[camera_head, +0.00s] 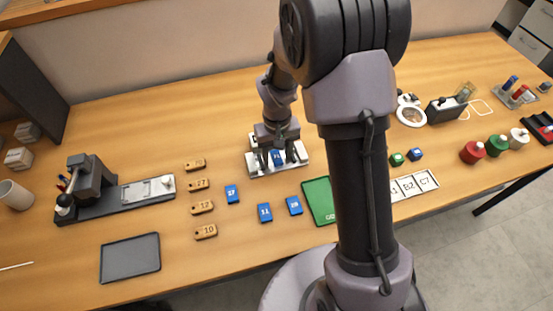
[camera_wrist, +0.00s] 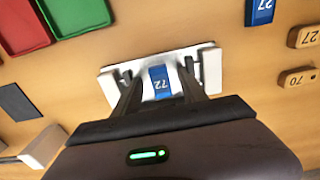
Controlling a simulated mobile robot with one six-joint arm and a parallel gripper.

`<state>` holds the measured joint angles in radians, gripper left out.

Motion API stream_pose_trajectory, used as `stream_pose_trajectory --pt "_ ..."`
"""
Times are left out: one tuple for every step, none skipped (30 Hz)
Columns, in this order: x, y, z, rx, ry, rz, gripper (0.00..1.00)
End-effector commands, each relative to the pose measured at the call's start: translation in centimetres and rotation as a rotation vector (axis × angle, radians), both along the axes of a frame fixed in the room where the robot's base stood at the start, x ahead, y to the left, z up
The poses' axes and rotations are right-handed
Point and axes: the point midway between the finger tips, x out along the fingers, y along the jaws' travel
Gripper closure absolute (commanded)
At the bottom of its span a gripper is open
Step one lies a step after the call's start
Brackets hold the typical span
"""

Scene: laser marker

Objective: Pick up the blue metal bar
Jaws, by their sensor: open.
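A blue bar (camera_head: 277,158) marked 72 sits in a pale fixture (camera_head: 257,170) near the middle of the table. In the wrist view the blue bar (camera_wrist: 160,82) lies in the white fixture (camera_wrist: 108,87). My gripper (camera_head: 276,160) is over the fixture, pointing down. Its fingers are open, one on each side of the bar, and in the wrist view gaps show between the bar and the fingers of my gripper (camera_wrist: 158,78). Whether the fingertips touch the fixture cannot be told. Other blue blocks (camera_head: 232,194) (camera_head: 265,212) (camera_head: 294,205) lie in front on the table.
Several wooden tags (camera_head: 202,207) lie left of the blue blocks. A green tray (camera_head: 320,200) lies to the right, partly behind my arm. A dark tray (camera_head: 130,258) and a black machine (camera_head: 92,187) stand at left. Bare tabletop lies left of the fixture.

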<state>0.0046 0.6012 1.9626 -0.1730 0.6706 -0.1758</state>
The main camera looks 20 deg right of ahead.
Motion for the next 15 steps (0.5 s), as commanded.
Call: stream_pose_trajectory --pt "0.0 0.0 0.1 0.0 0.0 0.0 0.5" --pt "0.0 0.0 0.11 0.0 0.0 0.0 0.56" --pt "0.0 0.0 0.11 0.0 0.0 0.0 0.64" --pt "0.0 0.0 0.12 0.0 0.0 0.0 0.7" --pt "0.0 0.0 0.12 0.0 0.0 0.0 0.76" --pt "0.01 0.0 0.12 0.0 0.0 0.0 0.83" --pt "0.01 0.0 0.12 0.0 0.0 0.0 0.89" --pt "0.01 0.0 0.12 0.0 0.0 0.0 0.95" --pt "0.0 0.0 0.12 0.0 0.0 0.0 1.0" --pt "0.0 0.0 0.12 0.0 0.0 0.0 1.0" --pt "0.01 0.0 0.13 0.0 0.0 0.0 1.0" --pt "0.01 0.0 0.13 0.0 0.0 0.001 1.0" --pt "0.01 0.0 0.13 0.0 0.0 0.001 1.0" --pt "0.01 0.0 0.13 0.0 0.0 0.001 1.0" --pt "0.01 0.0 0.13 0.0 0.0 0.001 1.0"
